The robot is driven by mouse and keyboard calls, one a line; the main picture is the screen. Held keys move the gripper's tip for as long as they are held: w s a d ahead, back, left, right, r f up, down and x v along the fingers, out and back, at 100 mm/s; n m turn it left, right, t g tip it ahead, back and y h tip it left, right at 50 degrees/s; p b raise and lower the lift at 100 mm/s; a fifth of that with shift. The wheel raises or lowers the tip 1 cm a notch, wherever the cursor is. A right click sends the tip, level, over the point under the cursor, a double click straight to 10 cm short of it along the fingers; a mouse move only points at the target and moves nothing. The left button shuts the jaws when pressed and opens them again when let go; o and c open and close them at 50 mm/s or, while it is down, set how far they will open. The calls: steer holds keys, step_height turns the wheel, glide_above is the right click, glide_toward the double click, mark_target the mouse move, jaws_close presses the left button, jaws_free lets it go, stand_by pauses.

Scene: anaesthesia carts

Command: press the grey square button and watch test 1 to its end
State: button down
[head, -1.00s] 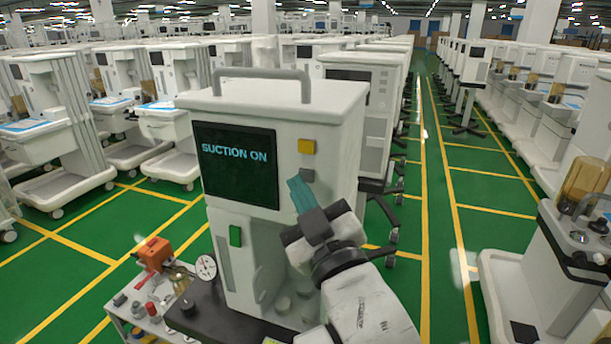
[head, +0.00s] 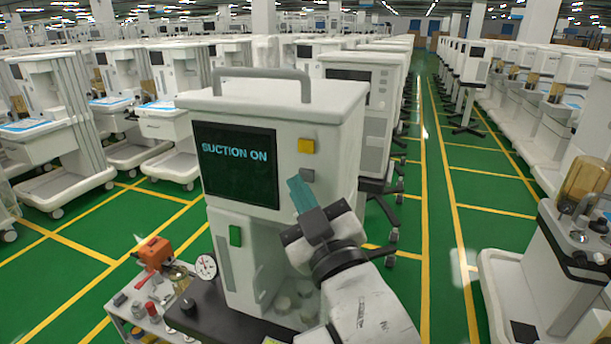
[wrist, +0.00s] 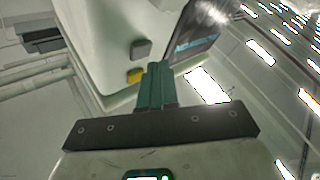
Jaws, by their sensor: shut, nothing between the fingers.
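The white machine (head: 330,112) stands in front of me, and its dark screen (head: 238,165) reads "SUCTION ON" in light blue. The grey square button (head: 307,176) is on its front panel, right of the screen and below a yellow square button (head: 306,146). The grey button also shows in the wrist view (wrist: 141,48). My gripper (head: 297,188) has teal fingers, shut and empty, in front of the panel just below the grey button in the head view. In the wrist view the fingertips (wrist: 158,68) are beside the grey button, apart from it in the picture. I cannot tell the depth gap.
A green button (head: 235,236) is lower on the front. A dark shelf with a round gauge (head: 206,267) is below. A side tray holds an orange device (head: 155,252). Other carts stand in rows left and right. A green aisle (head: 470,220) is clear at right.

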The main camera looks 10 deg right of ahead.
stand_by(0.6)
steer(key=shift+w+d, duration=0.2)
steer(key=shift+w, duration=0.15)
steer(key=shift+w+d+p, duration=0.25)
steer(key=shift+w+p, duration=0.15)
stand_by(0.7)
stand_by(0.4)
steer(key=shift+s+a+b, duration=0.3)
steer(key=shift+s+a, duration=0.15)
steer(key=shift+s, duration=0.3)
steer(key=shift+s, duration=0.1)
steer(key=s, duration=0.1)
steer(key=s+a+b, duration=0.1)
steer(key=s+a, duration=0.1)
steer(key=s, duration=0.1)
steer(key=shift+s+a+b, duration=0.1)
steer(key=shift+a+b, duration=0.15)
steer(key=shift+b, duration=0.15)
